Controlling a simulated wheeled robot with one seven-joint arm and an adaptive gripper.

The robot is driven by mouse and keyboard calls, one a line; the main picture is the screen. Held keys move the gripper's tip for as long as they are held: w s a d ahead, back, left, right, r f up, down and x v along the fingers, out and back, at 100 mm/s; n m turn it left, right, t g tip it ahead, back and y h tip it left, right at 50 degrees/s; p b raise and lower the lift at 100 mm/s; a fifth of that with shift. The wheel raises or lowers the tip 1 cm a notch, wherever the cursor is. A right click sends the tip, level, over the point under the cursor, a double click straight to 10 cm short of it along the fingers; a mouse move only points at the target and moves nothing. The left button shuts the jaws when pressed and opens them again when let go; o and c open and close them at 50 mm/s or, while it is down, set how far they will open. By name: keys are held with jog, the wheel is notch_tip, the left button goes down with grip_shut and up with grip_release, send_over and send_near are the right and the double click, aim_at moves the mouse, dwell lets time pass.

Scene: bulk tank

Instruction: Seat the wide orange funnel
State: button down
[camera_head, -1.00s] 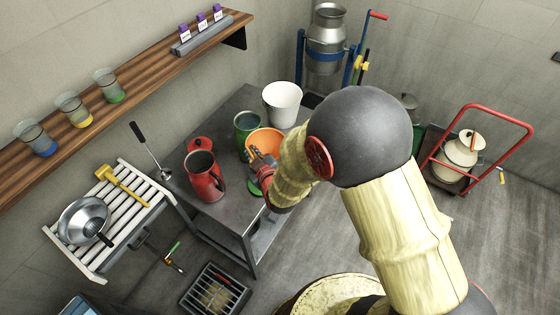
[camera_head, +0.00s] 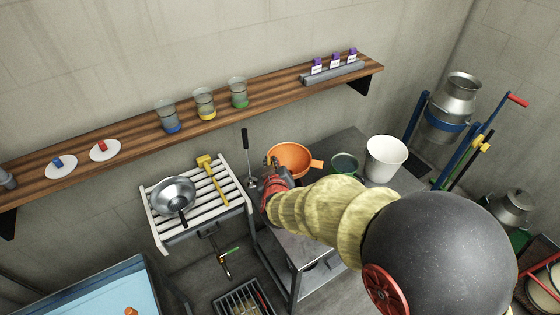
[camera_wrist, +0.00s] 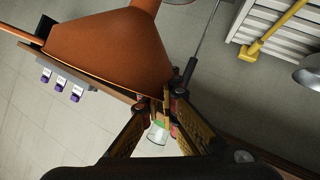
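The wide orange funnel (camera_head: 292,157) is off the table, mouth up, with a tab at its right, in the head view. In the wrist view the funnel (camera_wrist: 110,45) fills the upper left. My gripper (camera_wrist: 166,108) is closed on the edge of the funnel, which lies between its fingertips. In the head view my gripper (camera_head: 271,166) is at the funnel's left side. The light blue tank top (camera_head: 112,292) shows only in part at the lower left; I cannot make out an opening in it.
A slatted rack (camera_head: 160,222) holds a steel bowl-shaped funnel (camera_head: 172,194) and a yellow tool (camera_head: 212,178). A white bucket (camera_head: 386,158) and green pot (camera_head: 344,164) stand on the dark table. A wooden shelf (camera_head: 130,138) with beakers runs along the wall above. My arm hides part of the table.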

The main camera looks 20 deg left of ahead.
notch_tip(320, 180, down, 8)
jog(key=b, duration=0.5)
jog(key=shift+f, duration=0.2)
dwell(0.3)
jog(key=c, duration=2.4)
grip_release()
jog(key=shift+s, duration=0.1)
jog(key=o, duration=0.4)
jog(key=shift+c, duration=0.2)
jog(key=shift+o, duration=0.4)
jog(key=v, duration=1.2)
